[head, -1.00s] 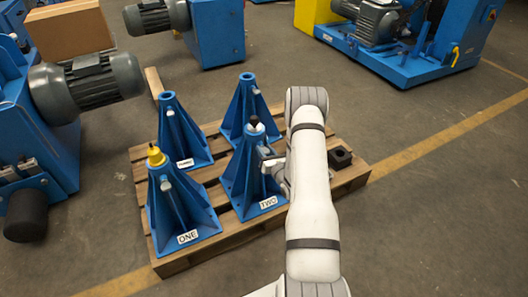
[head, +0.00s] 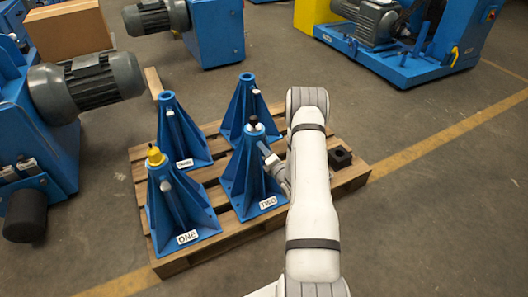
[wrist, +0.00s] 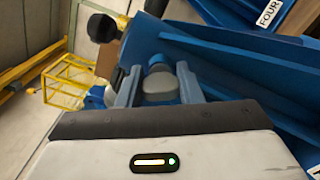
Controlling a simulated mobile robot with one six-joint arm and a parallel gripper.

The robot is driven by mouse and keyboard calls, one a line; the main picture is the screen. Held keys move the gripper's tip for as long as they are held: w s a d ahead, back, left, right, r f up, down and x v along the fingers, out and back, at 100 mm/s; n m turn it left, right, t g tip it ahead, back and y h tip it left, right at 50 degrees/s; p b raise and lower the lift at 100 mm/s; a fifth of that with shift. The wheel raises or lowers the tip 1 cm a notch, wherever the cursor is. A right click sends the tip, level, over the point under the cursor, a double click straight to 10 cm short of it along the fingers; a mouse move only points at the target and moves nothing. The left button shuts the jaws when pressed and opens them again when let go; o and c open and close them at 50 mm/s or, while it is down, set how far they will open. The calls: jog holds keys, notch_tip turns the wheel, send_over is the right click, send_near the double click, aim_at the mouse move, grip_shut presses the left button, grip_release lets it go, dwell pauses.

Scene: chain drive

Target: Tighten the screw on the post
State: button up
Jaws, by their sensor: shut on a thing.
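Post TWO (head: 247,172) is a blue ribbed stand on the wooden pallet, with a black-topped piece (head: 253,121) at its top. My gripper (head: 266,152) is at the right side of its upper tube. In the wrist view my gripper (wrist: 157,84) has one finger on each side of a rounded grey screw head (wrist: 159,88) and is shut on it. The screw's shaft is hidden, so I cannot tell how far in it sits. The black piece also shows in the wrist view (wrist: 104,28).
Post ONE (head: 180,205) with a yellow cap (head: 155,156), post THREE (head: 183,140) and post FOUR (head: 246,105) stand close by on the pallet (head: 233,238). A small black block (head: 341,157) lies at the pallet's right. Motors and blue machines surround the open floor.

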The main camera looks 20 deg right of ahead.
jog(key=m, duration=0.6)
jog(key=shift+f+m, duration=0.15)
jog(key=shift+m, duration=0.15)
jog(key=m+p, duration=0.1)
jog(key=m, duration=0.4)
jog(key=shift+s+f, duration=0.1)
jog(key=shift+f, duration=0.05)
jog(key=m+p, duration=0.1)
jog(key=m, duration=0.5)
jog(key=shift+a+f+m, duration=0.1)
jog(key=shift+m, duration=0.3)
jog(key=m+p, duration=0.2)
jog(key=shift+m+p, duration=0.3)
jog(key=shift+a+m+p, duration=0.1)
jog(key=shift+m+p, duration=0.5)
jog(key=shift+p, duration=0.05)
jog(key=shift+f, duration=0.1)
jog(key=o, duration=1)
